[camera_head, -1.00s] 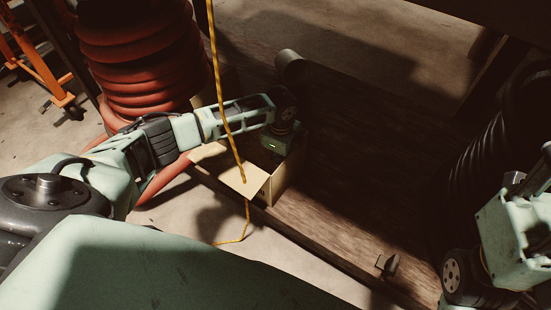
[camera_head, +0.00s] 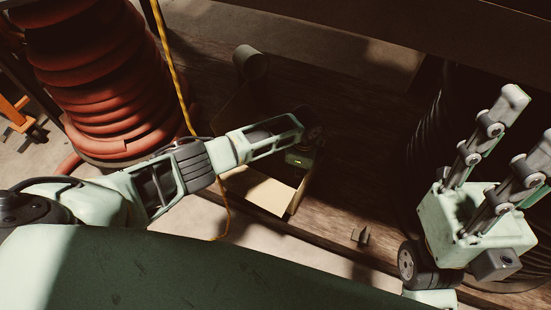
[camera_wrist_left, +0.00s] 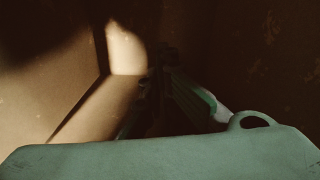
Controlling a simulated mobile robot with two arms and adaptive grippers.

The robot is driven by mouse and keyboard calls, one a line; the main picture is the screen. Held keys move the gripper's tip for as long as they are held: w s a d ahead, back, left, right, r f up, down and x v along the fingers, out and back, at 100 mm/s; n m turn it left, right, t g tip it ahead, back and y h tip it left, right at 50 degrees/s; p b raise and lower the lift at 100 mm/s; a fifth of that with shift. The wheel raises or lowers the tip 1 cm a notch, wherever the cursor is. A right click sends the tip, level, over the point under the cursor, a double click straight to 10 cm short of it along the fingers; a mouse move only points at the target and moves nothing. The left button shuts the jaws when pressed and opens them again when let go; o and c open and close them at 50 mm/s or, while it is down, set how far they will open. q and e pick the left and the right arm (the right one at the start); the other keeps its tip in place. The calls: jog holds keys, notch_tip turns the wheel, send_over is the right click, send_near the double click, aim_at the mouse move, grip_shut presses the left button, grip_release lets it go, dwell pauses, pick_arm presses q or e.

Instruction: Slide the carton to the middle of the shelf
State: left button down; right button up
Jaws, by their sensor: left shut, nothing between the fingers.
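The open tan carton (camera_head: 265,190) is on the dark wooden shelf, with a pale flap toward me in the head view. My left gripper (camera_head: 300,158) reaches down into its right part; the fingers are hidden there. In the left wrist view, the carton's tan inner walls (camera_wrist_left: 45,80) fill the left side, and the shut, empty left fingers (camera_wrist_left: 165,95) are in shadow beside them. I cannot tell whether they touch a wall. My right gripper (camera_head: 515,150) is at the right, its fingers apart, pointing up, empty and away from the carton.
A red hose coil (camera_head: 90,75) stands at the left and a black hose coil (camera_head: 425,150) at the right. A yellow cord (camera_head: 172,70) hangs beside my left arm. A grey cylinder (camera_head: 251,62) is behind the carton. A small bracket (camera_head: 360,236) is at the shelf's front edge.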

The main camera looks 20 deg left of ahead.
pick_arm(q)
jog(key=d, duration=0.5)
jog(key=shift+d, duration=0.2)
notch_tip(320, 180, up, 12)
dwell(0.4)
jog(key=shift+s, duration=0.1)
